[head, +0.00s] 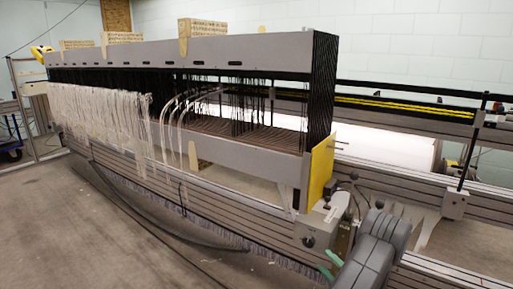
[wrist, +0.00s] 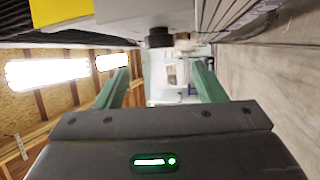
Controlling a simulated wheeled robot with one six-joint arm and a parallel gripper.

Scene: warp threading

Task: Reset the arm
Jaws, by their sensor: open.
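Behind the gap is a blurred bright background. A dark round knob (wrist: 159,37) appears just beyond and above the fingers; I cannot tell whether it is close enough to touch.
The loom's long grey harness frame (head: 240,149) runs back to the left, with white warp threads (head: 95,115) hanging at its far part. A yellow end plate (head: 321,170) and slatted grey beam (head: 225,195) are near the arm. Open floor (head: 75,240) lies front left.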

